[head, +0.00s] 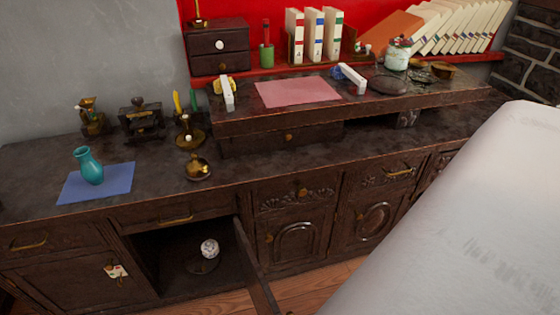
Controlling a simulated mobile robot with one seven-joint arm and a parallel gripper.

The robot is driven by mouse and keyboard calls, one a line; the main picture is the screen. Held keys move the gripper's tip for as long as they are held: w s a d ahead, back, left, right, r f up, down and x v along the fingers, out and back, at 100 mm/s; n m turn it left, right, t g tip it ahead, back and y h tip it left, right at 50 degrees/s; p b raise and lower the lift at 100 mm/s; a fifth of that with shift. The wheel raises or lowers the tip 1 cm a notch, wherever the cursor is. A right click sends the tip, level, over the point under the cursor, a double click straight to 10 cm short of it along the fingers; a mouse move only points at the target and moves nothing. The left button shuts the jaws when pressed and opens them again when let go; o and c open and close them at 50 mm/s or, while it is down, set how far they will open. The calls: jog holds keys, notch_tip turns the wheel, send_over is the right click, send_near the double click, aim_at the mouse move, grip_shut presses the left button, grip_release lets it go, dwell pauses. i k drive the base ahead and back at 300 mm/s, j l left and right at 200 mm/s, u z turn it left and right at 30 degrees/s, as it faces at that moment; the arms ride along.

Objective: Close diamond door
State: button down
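A dark wooden cabinet door (256,268) stands open, swung out toward me on its right side. I see it nearly edge-on, so I cannot tell whether its front carries a diamond. Left of it is the open dark compartment (165,265), with a white patterned round object (209,249) on a dark base inside. A shut door (70,280) further left carries a small pale tag with a red mark (116,271). My gripper is not in view; a large white surface at the right seems to be part of my arm.
Shut doors with an arch carving (296,242) and an oval carving (374,222) lie to the right. On the counter stand a teal vase (89,168) on a blue mat (122,184) and brass items (198,169). Wooden floor (318,279) shows right of the open door.

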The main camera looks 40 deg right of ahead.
aim_at(265, 296)
jog(key=k+l, duration=1.3)
jog(key=l+z, duration=0.1)
jog(key=l, duration=0.35)
jog(key=i+z, duration=0.5)
jog(key=z, duration=0.2)
